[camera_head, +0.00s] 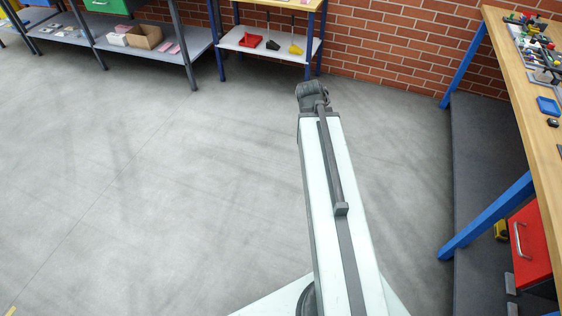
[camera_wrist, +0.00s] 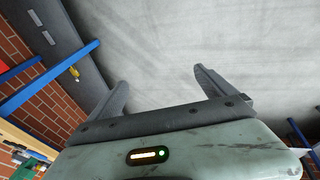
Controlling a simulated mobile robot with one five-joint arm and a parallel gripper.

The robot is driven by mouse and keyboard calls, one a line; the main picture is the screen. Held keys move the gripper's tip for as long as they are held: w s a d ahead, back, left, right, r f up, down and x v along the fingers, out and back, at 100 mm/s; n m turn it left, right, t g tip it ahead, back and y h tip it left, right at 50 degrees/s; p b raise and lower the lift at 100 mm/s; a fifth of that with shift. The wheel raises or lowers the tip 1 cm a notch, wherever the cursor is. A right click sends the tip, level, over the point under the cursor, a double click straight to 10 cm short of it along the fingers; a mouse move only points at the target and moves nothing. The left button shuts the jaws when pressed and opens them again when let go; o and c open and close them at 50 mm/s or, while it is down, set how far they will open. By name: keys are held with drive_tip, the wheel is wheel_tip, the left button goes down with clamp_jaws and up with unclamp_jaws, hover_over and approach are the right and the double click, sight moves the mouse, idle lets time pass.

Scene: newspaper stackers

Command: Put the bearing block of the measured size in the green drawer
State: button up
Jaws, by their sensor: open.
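My gripper (camera_wrist: 163,88) is open and empty in the wrist view, its two dark fingers spread over bare grey floor. In the head view my arm reaches out over the floor toward the back wall, and the gripper's fingers cannot be made out there. A green drawer front (camera_head: 107,5) shows at the top left of the head view, under a bench and cut off by the picture edge. My gripper is far from it. I cannot pick out a bearing block in either view.
A wooden workbench (camera_head: 520,85) with blue legs and small parts stands at the right, a red drawer (camera_head: 530,243) beneath it. A low shelf (camera_head: 186,45) holds a cardboard box (camera_head: 145,37). The middle floor is clear.

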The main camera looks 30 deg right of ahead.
drive_tip(key=w+a+n+y, duration=0.1)
drive_tip(key=w+a+n, duration=0.1)
drive_tip(key=a, duration=0.7)
drive_tip(key=w+a+n+y, duration=0.1)
drive_tip(key=w+a+n, duration=0.1)
drive_tip(key=a, duration=0.7)
drive_tip(key=shift+f+n, duration=0.45)
drive_tip(key=shift+n, duration=0.35)
drive_tip(key=shift+o, duration=0.5)
drive_tip(key=a+n+y, duration=0.1)
drive_tip(key=a+n, duration=0.2)
drive_tip(key=a, duration=0.8)
drive_tip(key=shift+a+y, duration=0.2)
drive_tip(key=shift+y, duration=0.1)
drive_tip(key=shift+d, duration=0.1)
